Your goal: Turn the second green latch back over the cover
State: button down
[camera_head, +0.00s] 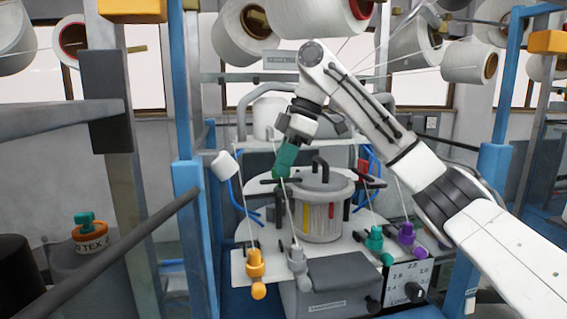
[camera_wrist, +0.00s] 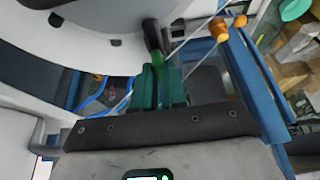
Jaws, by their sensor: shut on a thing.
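The round cover (camera_head: 325,182) tops the grey ribbed cylinder on the white plate in the head view. It fills the upper left of the wrist view (camera_wrist: 95,58) as a pale disc. My gripper (camera_head: 281,174), with teal fingers, points down at the cover's left rim. The latch's lower end is hidden. I cannot tell how far over the cover it is turned.
Dark bars stand around the cylinder, one arched on top (camera_head: 320,163). Orange (camera_head: 255,264), grey (camera_head: 297,258), green (camera_head: 375,240) and purple (camera_head: 407,235) yarn guides line the plate's front. Taut yarns run up past my arm. A blue post (camera_head: 188,210) stands left.

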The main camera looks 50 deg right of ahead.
jog(key=shift+r, duration=0.1)
jog(key=c, duration=1.2)
grip_release()
